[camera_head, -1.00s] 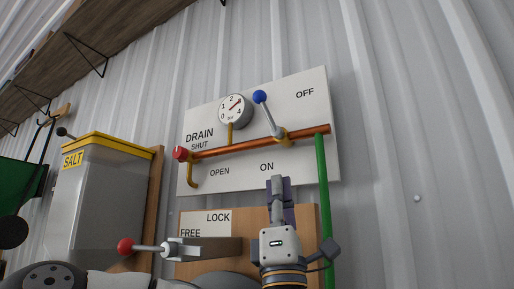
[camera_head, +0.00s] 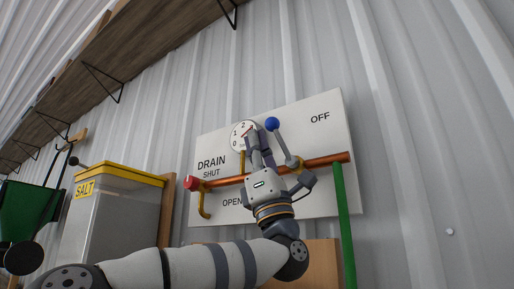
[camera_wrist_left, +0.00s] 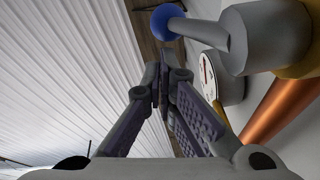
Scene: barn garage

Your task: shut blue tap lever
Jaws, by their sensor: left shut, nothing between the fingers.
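The tap lever with its blue ball (camera_head: 272,124) stands up from the copper pipe (camera_head: 327,160), leaning a little left, on the white board. The word OFF is to its upper right. My left gripper (camera_head: 253,137) is shut and empty, just left of the lever and in front of the gauge. In the left wrist view, my closed fingertips (camera_wrist_left: 160,80) are left of the lever's grey rod (camera_wrist_left: 203,33) and blue ball (camera_wrist_left: 167,21), with a gap showing between them. My gripper hides the ON label. My right gripper is not in view.
The gauge (camera_head: 238,132) is partly covered by my gripper. A red knob (camera_head: 191,183) is at the pipe's left end, and a green pipe (camera_head: 345,225) runs down at the right. A salt bin (camera_head: 110,215) stands left. A shelf (camera_head: 100,60) is overhead.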

